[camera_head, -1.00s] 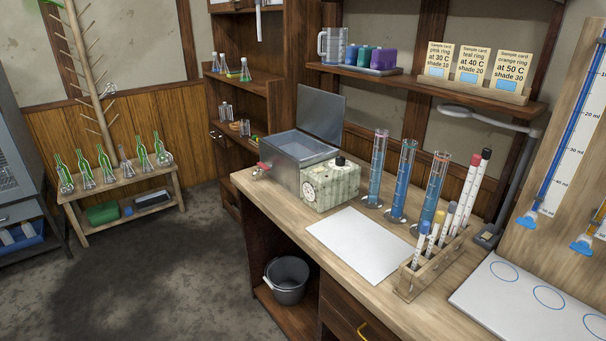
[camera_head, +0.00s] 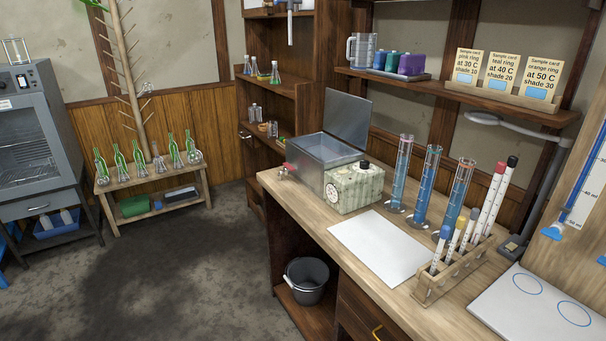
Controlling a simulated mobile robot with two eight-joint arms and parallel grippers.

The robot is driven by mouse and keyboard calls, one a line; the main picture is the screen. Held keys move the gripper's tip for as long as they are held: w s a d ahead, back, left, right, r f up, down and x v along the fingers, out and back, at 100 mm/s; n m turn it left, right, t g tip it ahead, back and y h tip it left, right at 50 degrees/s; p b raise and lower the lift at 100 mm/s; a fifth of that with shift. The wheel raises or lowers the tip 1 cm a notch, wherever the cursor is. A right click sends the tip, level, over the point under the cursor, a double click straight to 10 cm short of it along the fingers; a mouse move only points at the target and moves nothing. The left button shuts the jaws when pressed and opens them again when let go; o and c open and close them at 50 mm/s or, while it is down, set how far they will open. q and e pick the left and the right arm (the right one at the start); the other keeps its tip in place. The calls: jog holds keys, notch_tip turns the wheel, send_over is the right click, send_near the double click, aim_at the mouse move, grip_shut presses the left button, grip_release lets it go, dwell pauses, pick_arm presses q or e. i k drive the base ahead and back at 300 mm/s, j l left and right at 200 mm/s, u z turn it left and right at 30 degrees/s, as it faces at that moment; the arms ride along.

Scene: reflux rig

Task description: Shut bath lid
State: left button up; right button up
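The metal water bath (camera_head: 308,163) stands at the far left end of the wooden bench. Its grey lid (camera_head: 348,117) is raised, standing upright along the back right side, and the basin is open to view. A red-handled tap sits low on its left end. A pale green control box (camera_head: 354,190) with a round dial and a black knob stands against its front right. Neither of my grippers shows in the view.
On the bench (camera_head: 330,221) stand tall blue-filled cylinders (camera_head: 426,186), a wooden rack (camera_head: 453,269) of marked tubes and a white sheet (camera_head: 379,246). A grey bucket (camera_head: 307,281) sits below. The floor (camera_head: 190,275) left of the bench is clear.

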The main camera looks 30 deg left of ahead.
aim_at(347, 116)
jog(key=i+j+u, duration=0.1)
jog(key=j+u, duration=0.2)
jog(key=i+j+u, duration=0.3)
jog(key=j, duration=0.2)
jog(key=i+j, duration=0.2)
